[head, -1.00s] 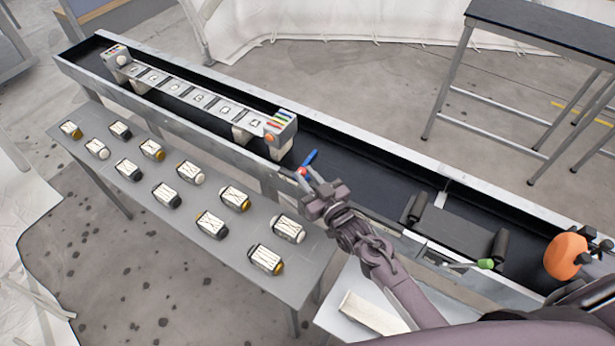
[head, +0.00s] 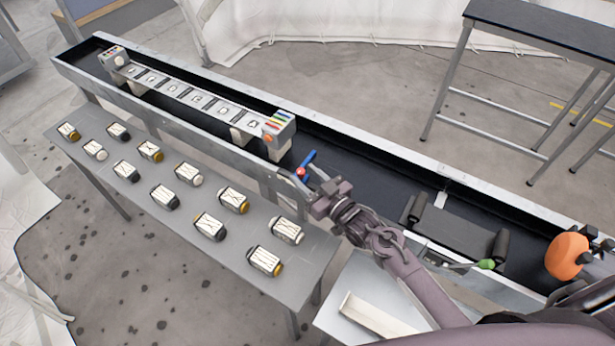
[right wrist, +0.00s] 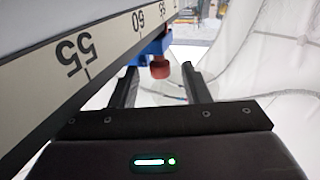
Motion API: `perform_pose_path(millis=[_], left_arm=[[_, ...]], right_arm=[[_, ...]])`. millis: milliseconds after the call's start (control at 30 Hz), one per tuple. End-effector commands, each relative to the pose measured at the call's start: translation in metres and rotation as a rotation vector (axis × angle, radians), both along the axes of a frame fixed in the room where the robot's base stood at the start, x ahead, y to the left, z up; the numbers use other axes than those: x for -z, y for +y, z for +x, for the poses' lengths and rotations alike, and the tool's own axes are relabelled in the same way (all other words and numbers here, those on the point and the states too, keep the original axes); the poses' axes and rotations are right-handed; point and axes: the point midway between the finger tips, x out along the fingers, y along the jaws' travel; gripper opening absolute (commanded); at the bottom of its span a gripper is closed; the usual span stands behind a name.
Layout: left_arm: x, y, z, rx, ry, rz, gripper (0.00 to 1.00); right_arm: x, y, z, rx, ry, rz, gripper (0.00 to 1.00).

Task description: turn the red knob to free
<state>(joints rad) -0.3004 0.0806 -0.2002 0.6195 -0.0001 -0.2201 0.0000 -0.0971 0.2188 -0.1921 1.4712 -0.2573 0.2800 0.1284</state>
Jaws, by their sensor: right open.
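The red knob (head: 301,172) is small and sits under a blue piece (head: 308,160) on the near wall of the long trough. My right gripper (head: 318,196) is just to the right of and below the knob in the head view. In the right wrist view the red knob (right wrist: 160,68) shows ahead, between the lines of the two dark fingers (right wrist: 161,76). The fingers are apart and nothing is gripped. The blue piece (right wrist: 152,46) is behind the knob, beside a ruler scale (right wrist: 88,68).
The trough (head: 400,170) runs diagonally across the view and holds a long labelled unit (head: 200,97). A grey table (head: 150,215) with several small labelled blocks stands in front. An orange rounded part (head: 567,256) is at the trough's right end.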

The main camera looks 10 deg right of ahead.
Motion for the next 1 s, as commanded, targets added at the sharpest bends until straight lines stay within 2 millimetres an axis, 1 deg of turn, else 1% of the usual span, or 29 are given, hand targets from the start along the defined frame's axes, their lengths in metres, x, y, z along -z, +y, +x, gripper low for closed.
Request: perform_pose_path(millis=[133,400,533,700,1000], left_arm=[[0.004,0.0,0.0,0.001,-0.001,0.0,0.36],[0.015,-0.001,0.001,0.001,-0.002,0.0,0.36],[0.018,-0.001,0.001,0.001,-0.002,0.0,0.36],[0.019,-0.001,0.001,0.001,-0.002,0.0,0.36],[0.018,-0.001,0.002,0.0,-0.003,-0.001,0.36]], right_arm=[[0.002,-0.005,-0.01,0.0,0.001,0.0,0.42],[0.003,-0.025,-0.051,-0.001,0.002,-0.002,0.42],[0.002,-0.032,-0.064,0.0,0.001,0.0,0.42],[0.0,-0.036,-0.07,0.0,0.0,-0.001,0.42],[0.0,-0.035,-0.07,0.0,0.0,0.0,0.42]])
